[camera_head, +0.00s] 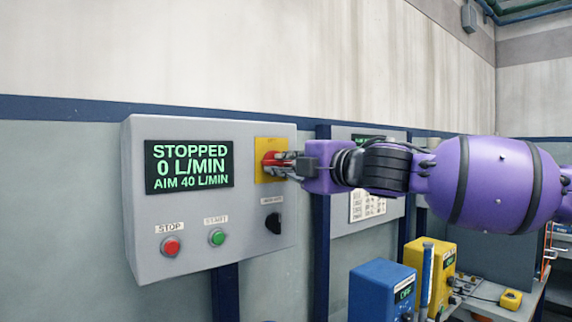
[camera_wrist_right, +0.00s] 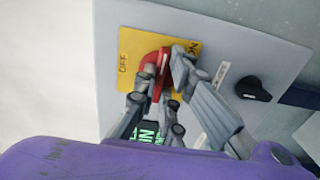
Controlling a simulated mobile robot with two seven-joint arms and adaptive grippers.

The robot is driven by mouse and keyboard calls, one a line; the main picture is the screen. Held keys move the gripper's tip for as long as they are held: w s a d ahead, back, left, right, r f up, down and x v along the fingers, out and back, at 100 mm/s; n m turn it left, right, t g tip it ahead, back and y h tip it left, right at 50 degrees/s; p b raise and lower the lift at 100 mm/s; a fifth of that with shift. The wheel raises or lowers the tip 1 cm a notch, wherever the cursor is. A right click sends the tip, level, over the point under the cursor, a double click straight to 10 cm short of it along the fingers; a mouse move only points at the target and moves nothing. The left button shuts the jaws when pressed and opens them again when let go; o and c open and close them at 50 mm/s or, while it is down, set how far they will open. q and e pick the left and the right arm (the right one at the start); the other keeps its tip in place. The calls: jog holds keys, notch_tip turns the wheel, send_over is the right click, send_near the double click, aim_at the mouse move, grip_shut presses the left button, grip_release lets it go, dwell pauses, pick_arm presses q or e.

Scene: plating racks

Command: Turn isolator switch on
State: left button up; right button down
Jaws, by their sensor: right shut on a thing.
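The red isolator switch handle (camera_head: 270,162) sits on a yellow plate (camera_head: 271,146) at the upper right of a grey control box (camera_head: 190,265). My right gripper (camera_head: 276,164) reaches it from the right and is shut on the handle. In the right wrist view the red handle (camera_wrist_right: 153,66) is between the grey fingers (camera_wrist_right: 162,75), on the yellow plate marked OFF at its left; the mark at its right is partly hidden by a finger. The box display (camera_head: 189,166) reads STOPPED, 0 L/MIN, AIM 40 L/MIN. My left gripper is not in view.
Below the display are a red STOP button (camera_head: 171,247) and a green START button (camera_head: 217,237). A black knob (camera_head: 273,223) is under the yellow plate. A blue box (camera_head: 375,290) and a yellow box (camera_head: 440,255) stand at the lower right.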

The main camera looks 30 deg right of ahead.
jog(key=c, duration=1.8)
grip_release()
jog(key=shift+c, duration=0.2)
jog(key=shift+s, duration=0.1)
jog(key=shift+s+d+r, duration=0.1)
jog(key=shift+s, duration=0.45)
jog(key=s, duration=0.6)
jog(key=shift+d, duration=0.4)
